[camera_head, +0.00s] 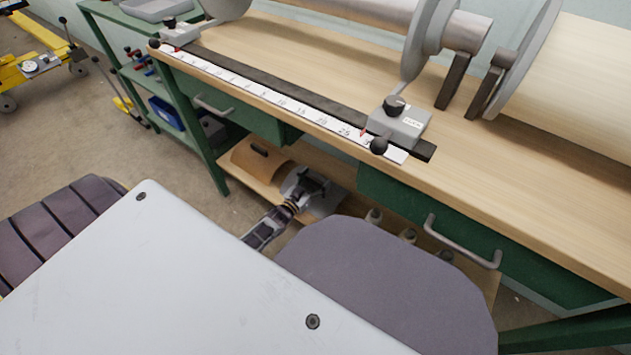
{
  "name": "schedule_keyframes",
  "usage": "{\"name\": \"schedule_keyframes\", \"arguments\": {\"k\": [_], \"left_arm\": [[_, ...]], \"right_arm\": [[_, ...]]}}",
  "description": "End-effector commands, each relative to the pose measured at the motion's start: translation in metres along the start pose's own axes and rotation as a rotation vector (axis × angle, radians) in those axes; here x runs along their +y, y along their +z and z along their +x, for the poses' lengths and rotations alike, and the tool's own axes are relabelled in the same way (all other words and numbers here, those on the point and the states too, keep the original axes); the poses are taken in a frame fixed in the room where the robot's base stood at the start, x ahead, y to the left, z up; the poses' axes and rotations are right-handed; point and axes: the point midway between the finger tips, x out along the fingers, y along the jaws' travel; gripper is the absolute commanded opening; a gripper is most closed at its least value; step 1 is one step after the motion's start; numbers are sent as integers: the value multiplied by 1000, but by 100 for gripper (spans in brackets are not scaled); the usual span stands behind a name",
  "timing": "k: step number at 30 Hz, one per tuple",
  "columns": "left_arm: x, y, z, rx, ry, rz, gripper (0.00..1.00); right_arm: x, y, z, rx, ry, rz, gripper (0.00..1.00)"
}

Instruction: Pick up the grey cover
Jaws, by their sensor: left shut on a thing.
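A grey, rounded piece that looks like the grey cover (324,205) is on the lower shelf under the bench, just right of a tan curved body (258,160) with a dark slot in its top. My left gripper (314,183) is dark and reaches in over the grey piece. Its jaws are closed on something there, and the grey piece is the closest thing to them. The exact contact is small and partly hidden by the gripper itself. My right gripper is not in view.
The wooden bench top (300,55) overhangs the shelf (235,172). Green drawers with handles (462,243) flank the opening. A white ruler (270,95) with grey slider blocks (398,122) runs along the bench edge. Several small bottles (374,215) stand right of the gripper.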

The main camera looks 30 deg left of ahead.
Motion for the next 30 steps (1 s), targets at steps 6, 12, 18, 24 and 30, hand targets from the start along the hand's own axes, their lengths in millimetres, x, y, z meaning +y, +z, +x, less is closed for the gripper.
{"name": "schedule_keyframes", "arguments": {"k": [6, 12, 18, 24, 30], "left_arm": [[0, -18, 0, 1, 0, 0, 51], [0, -40, 0, 2, 1, 1, 51], [0, -62, 0, 1, 1, 1, 51], [0, -80, 0, 1, 0, 0, 51], [0, -91, 0, 1, 0, 0, 51]], "right_arm": [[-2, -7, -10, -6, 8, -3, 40], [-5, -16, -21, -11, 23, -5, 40], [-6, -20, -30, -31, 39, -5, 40], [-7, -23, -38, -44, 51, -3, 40], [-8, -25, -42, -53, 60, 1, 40]]}}
